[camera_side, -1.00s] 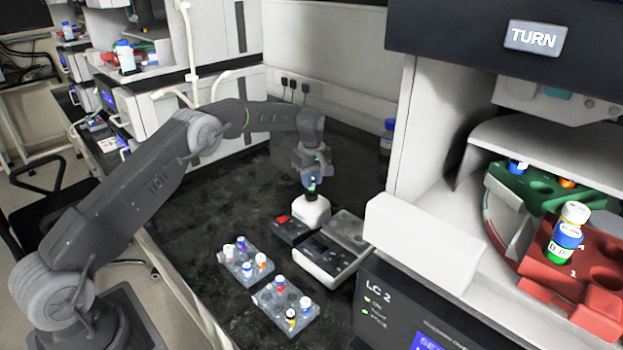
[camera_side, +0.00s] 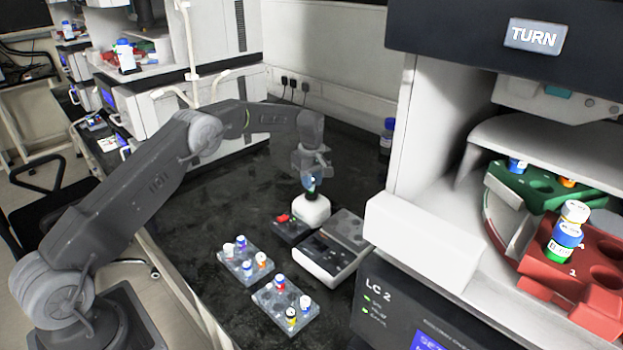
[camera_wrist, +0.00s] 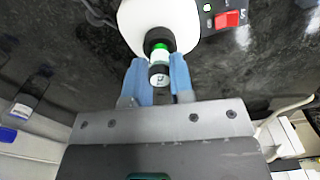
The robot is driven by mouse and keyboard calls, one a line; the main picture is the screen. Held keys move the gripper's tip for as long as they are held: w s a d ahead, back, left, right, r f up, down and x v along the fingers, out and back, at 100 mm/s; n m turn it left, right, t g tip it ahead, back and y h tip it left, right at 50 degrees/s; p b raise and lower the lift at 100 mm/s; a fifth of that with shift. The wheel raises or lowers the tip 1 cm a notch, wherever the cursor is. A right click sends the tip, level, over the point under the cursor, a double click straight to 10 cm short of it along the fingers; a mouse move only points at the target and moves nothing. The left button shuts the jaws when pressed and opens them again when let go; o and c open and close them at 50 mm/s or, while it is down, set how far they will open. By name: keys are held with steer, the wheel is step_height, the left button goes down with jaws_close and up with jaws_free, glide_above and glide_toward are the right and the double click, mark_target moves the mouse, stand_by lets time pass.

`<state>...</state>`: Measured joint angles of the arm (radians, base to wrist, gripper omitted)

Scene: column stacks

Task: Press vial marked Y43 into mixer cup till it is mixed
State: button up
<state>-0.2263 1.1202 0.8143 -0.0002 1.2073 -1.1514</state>
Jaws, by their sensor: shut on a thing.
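The vial (camera_wrist: 159,68) has a white label, a green band low on its body and a black cap with a pale, marked top. I cannot read its mark as Y43. My gripper (camera_wrist: 160,85) is shut on the vial, its two blue fingers on either side. The vial's lower end meets the black ring of the cup (camera_wrist: 160,37) on the white mixer (camera_wrist: 185,14); how deep it sits is hidden. In the side view, my gripper (camera_side: 313,178) is directly above the white mixer (camera_side: 312,210).
A red switch (camera_wrist: 227,19) sits beside the mixer, with a lit green lamp near it. Two grey racks (camera_side: 246,279) with several vials stand in front. A grey-white device (camera_side: 330,262) is close on the right. Dark bench is clear left of the mixer.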

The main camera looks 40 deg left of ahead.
steer(key=shift+f, duration=0.9)
stand_by(7.1)
